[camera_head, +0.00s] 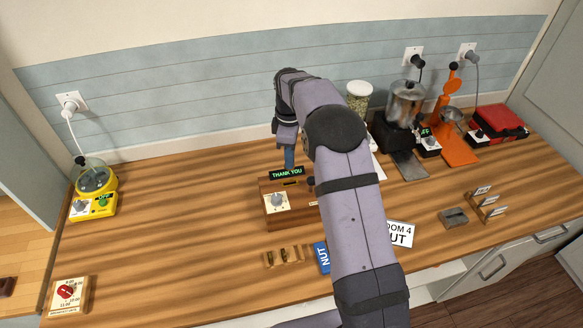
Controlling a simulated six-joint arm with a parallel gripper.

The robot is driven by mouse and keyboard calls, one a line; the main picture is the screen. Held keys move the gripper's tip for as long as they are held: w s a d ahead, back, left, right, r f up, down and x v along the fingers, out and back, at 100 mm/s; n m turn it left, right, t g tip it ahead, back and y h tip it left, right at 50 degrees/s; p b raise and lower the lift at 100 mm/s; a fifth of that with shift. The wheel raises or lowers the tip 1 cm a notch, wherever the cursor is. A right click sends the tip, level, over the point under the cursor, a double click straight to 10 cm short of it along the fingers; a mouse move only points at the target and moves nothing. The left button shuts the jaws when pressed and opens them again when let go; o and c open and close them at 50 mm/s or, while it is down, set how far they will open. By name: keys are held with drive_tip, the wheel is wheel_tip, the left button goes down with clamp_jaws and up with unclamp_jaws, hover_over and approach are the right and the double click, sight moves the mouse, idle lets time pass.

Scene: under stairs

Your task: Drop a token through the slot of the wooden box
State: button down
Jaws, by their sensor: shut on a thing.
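The wooden box (273,217) stands on the counter with a pale dial plate on its front. A small display (287,173) at its top reads "THANK YOU" in green. My gripper (289,160) points down just above and behind the display, at the top of the box. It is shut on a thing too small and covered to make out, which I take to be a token. The slot is not clearly visible. A small wooden rack (284,257) with narrow upright pieces, perhaps tokens, stands in front of the box. My arm hides the box's right part.
A blue "NUT" block (321,257) and a white sign (401,234) lie by my arm. A yellow appliance (94,190) is at left, a timer (69,293) front left. A grinder (405,105), orange stand (455,145) and red case (500,118) fill the back right.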

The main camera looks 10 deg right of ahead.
drive_tip(key=n, duration=0.4)
drive_tip(key=shift+s, duration=0.15)
drive_tip(key=shift+f, duration=0.15)
drive_tip(key=shift+f+b, duration=1.5)
drive_tip(key=shift+f, duration=0.75)
drive_tip(key=shift+f+b, duration=0.3)
drive_tip(key=shift+f, duration=0.8)
idle(1.0)
drive_tip(key=c, duration=1.4)
unclamp_jaws()
drive_tip(key=shift+o, duration=0.2)
